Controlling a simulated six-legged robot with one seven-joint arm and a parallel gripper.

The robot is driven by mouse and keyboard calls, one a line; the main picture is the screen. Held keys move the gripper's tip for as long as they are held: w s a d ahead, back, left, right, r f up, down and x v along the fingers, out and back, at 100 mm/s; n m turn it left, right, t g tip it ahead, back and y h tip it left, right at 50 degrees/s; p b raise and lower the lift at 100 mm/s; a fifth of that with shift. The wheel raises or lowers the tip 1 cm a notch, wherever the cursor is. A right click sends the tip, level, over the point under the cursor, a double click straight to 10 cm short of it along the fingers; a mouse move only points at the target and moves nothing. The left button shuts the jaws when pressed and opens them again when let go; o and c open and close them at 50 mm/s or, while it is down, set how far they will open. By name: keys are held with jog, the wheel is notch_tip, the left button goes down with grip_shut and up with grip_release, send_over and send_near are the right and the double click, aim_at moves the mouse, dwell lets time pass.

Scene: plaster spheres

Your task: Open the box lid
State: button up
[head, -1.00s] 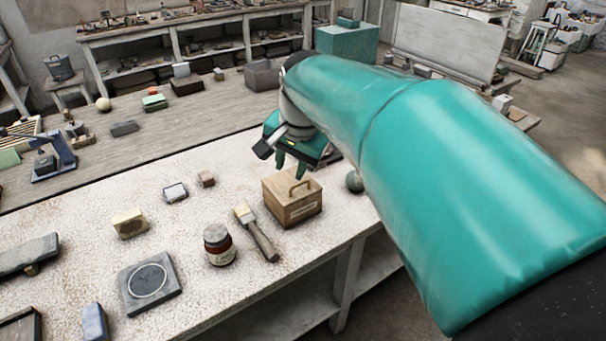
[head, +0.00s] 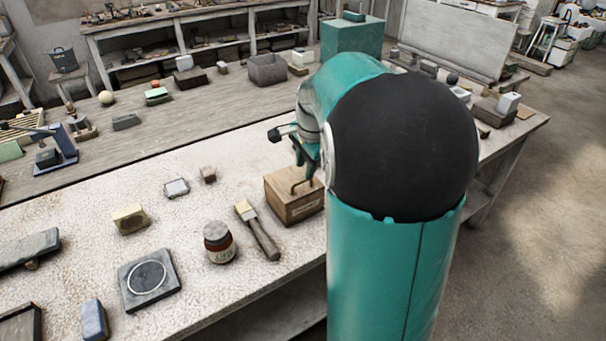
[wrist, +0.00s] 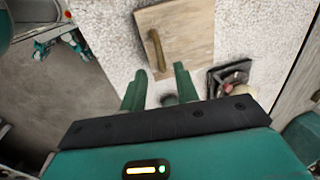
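The wooden box (head: 293,206) stands near the front edge of the pale worktable, with a small label on its front. Its lid (wrist: 190,30) looks shut and carries a brass-coloured bar handle (wrist: 155,48), which also shows in the head view (head: 299,187). My gripper (wrist: 160,70) is open, with its two green fingers apart and nothing held. In the wrist view the near end of the handle shows between the fingertips; I cannot tell whether they touch it. In the head view my gripper (head: 308,174) hangs over the lid, partly hidden by my arm.
A slab with a ring (head: 148,279), a yellowish block (head: 130,219) and a small brown block (head: 208,175) lie farther left.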

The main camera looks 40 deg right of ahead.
send_over(303, 191)
notch_tip(303, 191, down, 4)
jog(key=shift+f, duration=0.1)
grip_shut()
